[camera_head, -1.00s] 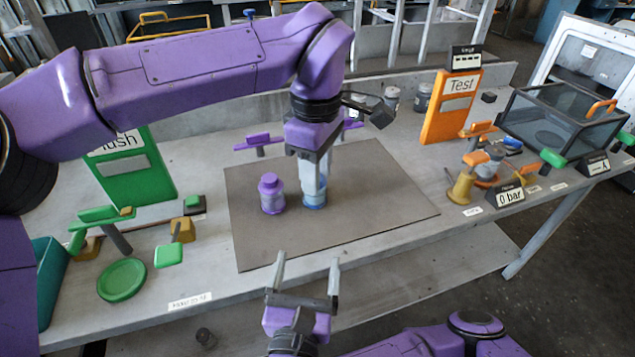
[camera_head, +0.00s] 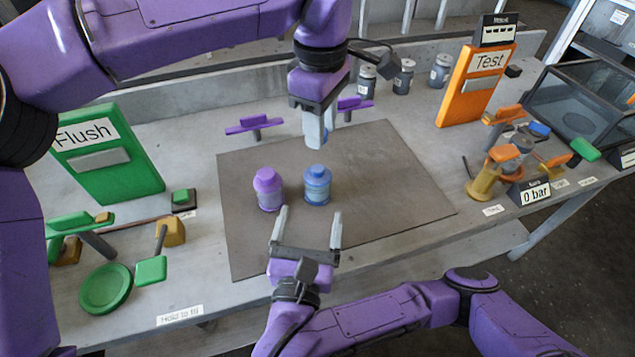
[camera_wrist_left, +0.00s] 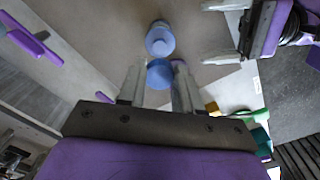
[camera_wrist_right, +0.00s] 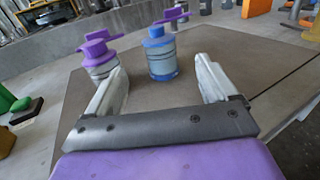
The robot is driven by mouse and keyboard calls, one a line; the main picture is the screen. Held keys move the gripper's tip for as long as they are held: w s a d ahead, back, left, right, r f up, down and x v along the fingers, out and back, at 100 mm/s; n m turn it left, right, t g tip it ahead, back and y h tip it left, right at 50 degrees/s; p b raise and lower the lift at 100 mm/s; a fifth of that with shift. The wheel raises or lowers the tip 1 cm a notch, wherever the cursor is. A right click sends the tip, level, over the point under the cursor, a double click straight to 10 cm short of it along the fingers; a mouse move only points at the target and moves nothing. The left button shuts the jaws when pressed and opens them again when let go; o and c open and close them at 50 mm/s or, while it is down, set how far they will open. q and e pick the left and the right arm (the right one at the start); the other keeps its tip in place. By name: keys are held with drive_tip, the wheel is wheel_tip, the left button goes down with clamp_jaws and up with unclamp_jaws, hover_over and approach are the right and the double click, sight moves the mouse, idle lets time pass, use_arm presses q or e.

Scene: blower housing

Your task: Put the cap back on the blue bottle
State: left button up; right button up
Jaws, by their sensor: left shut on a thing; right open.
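The blue bottle (camera_head: 317,188) stands upright on the brown mat (camera_head: 400,185); its narrower top shows in the right wrist view (camera_wrist_right: 157,33). My left gripper (camera_head: 321,140) is above and behind it, apart from it. It is shut on a small round blue piece (camera_wrist_left: 160,74), apparently the cap, held between the fingertips; in the head view the fingers mostly hide it. My right gripper (camera_head: 308,228) is open and empty just in front of the bottle, with its fingers pointing at it.
A purple bottle (camera_head: 268,190) stands close to the left of the blue one. Purple handles (camera_head: 253,124) are behind the mat. A green Flush panel (camera_head: 110,160) is at left, an orange Test panel (camera_head: 478,85) at back right. The mat's right part is clear.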

drive_tip(key=w, duration=0.6)
drive_tip(key=shift+w+d+r, duration=0.1)
drive_tip(key=shift+w+d, duration=0.1)
drive_tip(key=shift+d, duration=0.2)
drive_tip(key=shift+w+a, duration=0.2)
drive_tip(key=shift+w, duration=0.25)
use_arm(q)
drive_tip(key=shift+a, duration=0.1)
use_arm(e)
drive_tip(key=w, duration=0.1)
drive_tip(key=w+d, duration=0.1)
drive_tip(key=w, duration=0.1)
drive_tip(key=shift+w+d, duration=0.1)
drive_tip(key=shift+w, duration=0.75)
use_arm(q)
drive_tip(key=shift+f, duration=0.1)
use_arm(e)
drive_tip(key=c, duration=1.5)
use_arm(q)
hover_over(320, 169)
drive_tip(key=shift+f, duration=2.45)
